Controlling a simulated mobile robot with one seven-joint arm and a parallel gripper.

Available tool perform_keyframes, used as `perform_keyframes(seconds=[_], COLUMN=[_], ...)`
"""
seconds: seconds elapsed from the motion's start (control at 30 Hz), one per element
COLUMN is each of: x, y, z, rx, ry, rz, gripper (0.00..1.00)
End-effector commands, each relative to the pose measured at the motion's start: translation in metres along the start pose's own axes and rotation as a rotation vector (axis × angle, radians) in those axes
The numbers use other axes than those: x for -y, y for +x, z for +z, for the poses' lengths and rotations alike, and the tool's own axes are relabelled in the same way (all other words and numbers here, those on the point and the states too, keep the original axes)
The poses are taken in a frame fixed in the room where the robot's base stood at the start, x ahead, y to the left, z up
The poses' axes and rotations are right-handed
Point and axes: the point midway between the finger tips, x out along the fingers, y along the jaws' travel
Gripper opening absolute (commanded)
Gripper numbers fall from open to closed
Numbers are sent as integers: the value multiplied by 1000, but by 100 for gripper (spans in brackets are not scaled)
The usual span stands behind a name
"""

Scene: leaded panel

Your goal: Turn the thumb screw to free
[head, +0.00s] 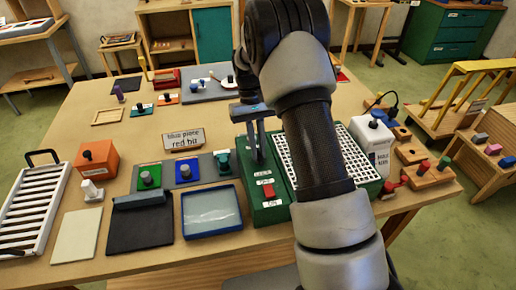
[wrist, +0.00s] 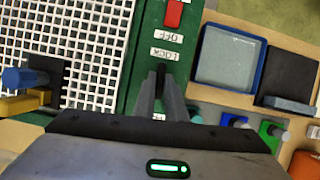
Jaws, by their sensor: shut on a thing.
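A green machine (head: 266,213) stands at the front of the table, with a white grid bed and a red switch (head: 268,190). In the wrist view, the green panel (wrist: 148,42) carries the red switch (wrist: 174,14) and white labels that read OFF and LOCK (wrist: 165,54). My gripper (head: 258,160) reaches down onto the panel beside the LOCK label. In the wrist view my gripper (wrist: 161,88) has its grey fingers close together on a small dark part, which I take as the thumb screw (wrist: 161,72). Most of the screw is hidden between the fingers, so its turn angle cannot be read.
A blue-rimmed tray (head: 212,233) and a dark pad (head: 140,230) lie left of the machine. A white box (head: 372,143) stands to the right.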

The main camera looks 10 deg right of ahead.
Motion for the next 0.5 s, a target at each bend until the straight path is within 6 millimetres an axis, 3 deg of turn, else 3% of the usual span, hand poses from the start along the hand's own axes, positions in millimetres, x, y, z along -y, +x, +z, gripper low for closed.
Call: perform_keyframes(seconds=[0.2, 0.23, 0.33, 0.5], x=[0, 0, 0, 0], y=[-2, -2, -2, -1], z=[-1, -1, -1, 0], rx=[-5, -5, -4, -3], ry=[-1, -1, -2, -2], rz=[0, 0, 0, 1], gripper=[0, 13, 29, 30])
